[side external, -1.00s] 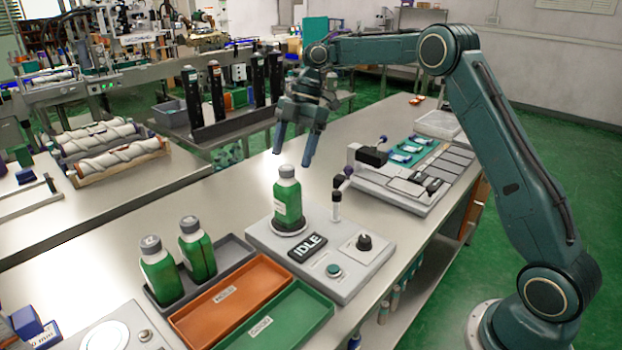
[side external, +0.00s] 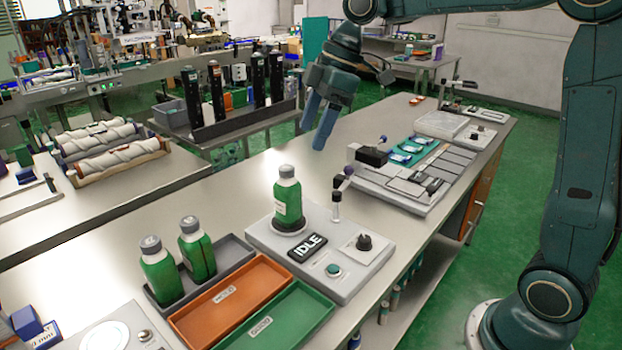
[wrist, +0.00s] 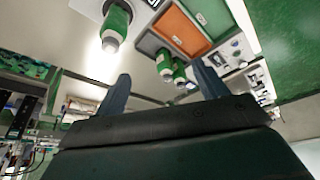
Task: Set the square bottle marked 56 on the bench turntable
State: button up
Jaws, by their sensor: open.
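A green square bottle (side external: 287,198) with a grey cap stands upright on the round turntable (side external: 290,225) of the grey bench unit, whose display reads IDLE. It also shows in the wrist view (wrist: 116,22). Two similar green bottles, one at the left (side external: 160,270) and one beside it (side external: 196,248), stand in a dark grey tray (side external: 239,252). I cannot read the number 56 on any bottle. My gripper (side external: 313,138) is open and empty, above and behind the turntable bottle, apart from it. Its two fingers also show in the wrist view (wrist: 162,90).
An orange tray (side external: 232,300) and a green tray (side external: 280,320) lie in front of the bottle tray. A dark knob (side external: 364,242) and a small post (side external: 336,205) stand on the bench unit. A grey fixture with labels (side external: 400,185) is to the right.

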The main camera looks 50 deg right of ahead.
jog(key=s+d+f+m+t+h, duration=0.1)
jog(key=s+m, duration=0.4)
jog(key=s, duration=0.7)
jog(key=s+d+f+m+t+h, duration=0.2)
jog(key=s+m, duration=0.4)
jog(key=s, duration=0.6)
jog(key=shift+d+f, duration=0.2)
jog(key=shift+f, duration=0.6)
jog(key=shift+w, duration=0.1)
jog(key=shift+c, duration=0.2)
